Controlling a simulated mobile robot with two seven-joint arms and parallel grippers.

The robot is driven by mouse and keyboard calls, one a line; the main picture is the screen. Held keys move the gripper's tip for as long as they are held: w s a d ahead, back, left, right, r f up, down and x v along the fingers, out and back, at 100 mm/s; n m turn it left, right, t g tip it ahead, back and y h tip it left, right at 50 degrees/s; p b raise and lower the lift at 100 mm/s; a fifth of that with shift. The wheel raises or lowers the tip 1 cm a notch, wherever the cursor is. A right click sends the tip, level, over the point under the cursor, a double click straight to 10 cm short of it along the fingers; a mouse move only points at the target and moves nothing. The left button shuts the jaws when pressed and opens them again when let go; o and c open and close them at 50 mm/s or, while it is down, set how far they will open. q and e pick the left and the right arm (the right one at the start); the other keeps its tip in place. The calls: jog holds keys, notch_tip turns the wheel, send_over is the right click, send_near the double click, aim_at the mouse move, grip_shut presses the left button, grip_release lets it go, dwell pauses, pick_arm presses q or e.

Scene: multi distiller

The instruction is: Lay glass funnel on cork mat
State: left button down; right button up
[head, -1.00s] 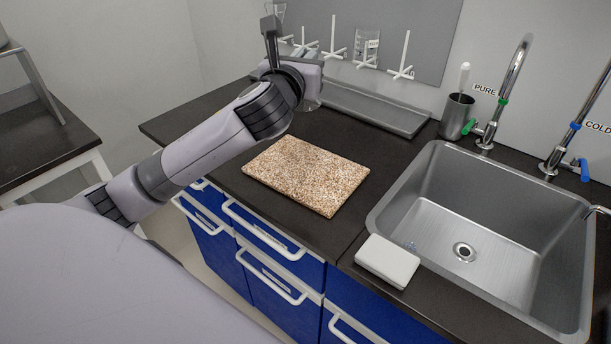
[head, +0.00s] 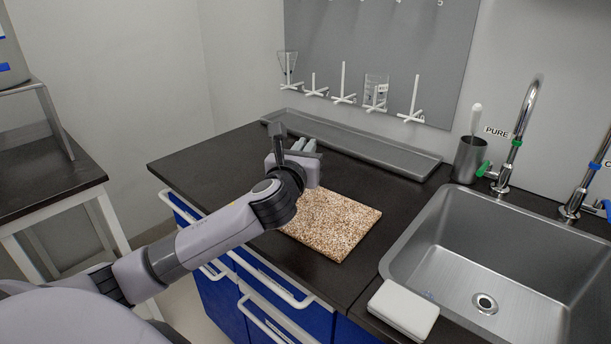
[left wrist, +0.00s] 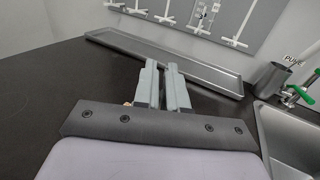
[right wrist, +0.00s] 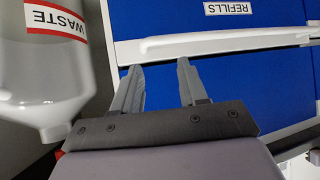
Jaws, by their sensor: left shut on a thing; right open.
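The cork mat (head: 340,222), a speckled tan board, lies flat on the dark counter left of the sink. My left gripper (head: 303,146) is above the counter by the mat's far left edge, its arm covering the mat's left part. Its fingers (left wrist: 162,66) are nearly together in the left wrist view. The glass funnel in them is clear and hidden, so I cannot make out its pose. My right gripper (right wrist: 159,68) is open and empty, low in front of a blue drawer.
A pegboard (head: 400,50) at the back holds a conical glass piece (head: 287,68) and a beaker (head: 376,90). A grey tray (head: 365,138) lies below it. The sink (head: 470,255) and a white block (head: 404,307) are at right. A waste bottle (right wrist: 45,85) is near my right gripper.

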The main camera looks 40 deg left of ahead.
pick_arm(q)
notch_tip(320, 180, down, 5)
jog(key=shift+r+b, duration=0.1)
jog(key=shift+b, duration=0.55)
jog(key=c, duration=1.2)
grip_release()
jog(key=shift+f, duration=0.2)
jog(key=shift+r, duration=0.2)
jog(key=v, duration=1.2)
